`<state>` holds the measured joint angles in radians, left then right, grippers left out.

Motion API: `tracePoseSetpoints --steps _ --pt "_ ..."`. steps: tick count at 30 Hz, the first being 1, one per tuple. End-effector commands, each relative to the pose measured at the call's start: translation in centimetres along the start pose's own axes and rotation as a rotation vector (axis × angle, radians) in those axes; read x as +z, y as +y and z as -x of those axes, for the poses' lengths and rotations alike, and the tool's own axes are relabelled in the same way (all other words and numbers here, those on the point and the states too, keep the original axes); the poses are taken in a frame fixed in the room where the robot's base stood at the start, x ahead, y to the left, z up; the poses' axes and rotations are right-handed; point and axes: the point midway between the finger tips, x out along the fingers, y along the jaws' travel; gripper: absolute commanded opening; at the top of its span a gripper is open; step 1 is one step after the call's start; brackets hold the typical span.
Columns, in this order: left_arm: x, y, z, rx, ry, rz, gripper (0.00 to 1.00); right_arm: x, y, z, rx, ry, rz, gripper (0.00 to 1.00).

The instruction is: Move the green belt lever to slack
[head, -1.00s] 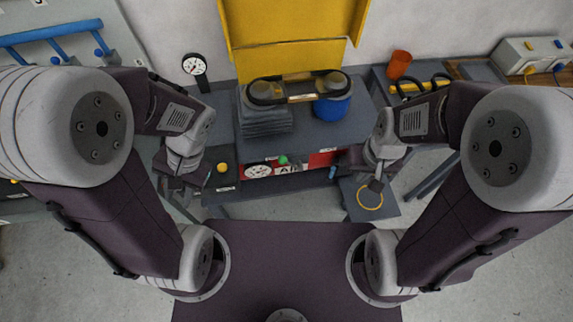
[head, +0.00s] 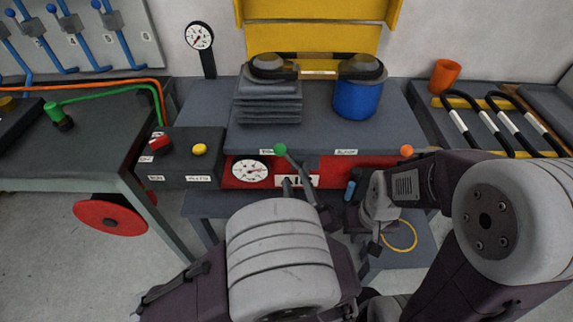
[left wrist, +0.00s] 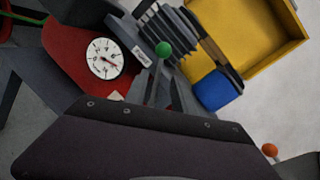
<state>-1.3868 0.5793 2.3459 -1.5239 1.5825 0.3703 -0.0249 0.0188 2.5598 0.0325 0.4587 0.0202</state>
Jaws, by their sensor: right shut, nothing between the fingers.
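The green-knobbed lever (head: 280,149) stands at the front of the bench, in front of a red panel; its stem slopes down to the right. The green knob also shows in the left wrist view (left wrist: 163,48), just beyond my fingertips. My left gripper (head: 296,183) is in front of the panel, below the knob, with its fingers apart. In the left wrist view the fingers (left wrist: 161,82) point towards the knob; whether they touch the stem I cannot tell. My right gripper (head: 332,216) is shut and empty, right of the left one and partly hidden. The labels are too small to read.
A dial gauge (head: 250,172) sits left of the lever and an orange knob (head: 406,151) to its right. A belt (head: 316,56) spans a grey stack (head: 268,103) and a blue drum (head: 358,98). A control box (head: 180,156) with red and yellow buttons stands left.

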Motion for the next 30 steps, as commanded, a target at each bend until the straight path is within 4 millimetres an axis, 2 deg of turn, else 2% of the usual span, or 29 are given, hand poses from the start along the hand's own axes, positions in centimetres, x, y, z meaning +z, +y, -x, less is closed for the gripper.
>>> tracePoseSetpoints --steps 12,16,23,24,27,30 --pt "0.1 0.2 -7.7 0.007 -0.003 0.001 0.31 0.1 0.0 -0.7 0.0 0.0 0.0 0.0" --pt "0.1 0.1 -8.7 0.005 -0.001 0.001 0.31 0.1 0.0 -0.8 0.0 0.0 0.0 0.0" --pt "0.1 0.1 -8.9 0.004 -0.001 0.001 0.31 0.1 0.0 -0.8 0.0 0.0 0.0 0.0" --pt "0.1 0.1 -8.9 0.004 -0.001 0.001 0.28 0.1 0.0 -0.8 0.0 0.0 0.0 0.0" --pt "0.1 0.1 -8.9 0.004 -0.001 0.0 0.0 0.1 0.0 -0.8 0.0 0.0 0.0 0.0" --pt "0.1 0.1 -8.9 0.004 -0.001 0.0 0.0 0.1 0.0 -0.8 0.0 0.0 0.0 0.0"
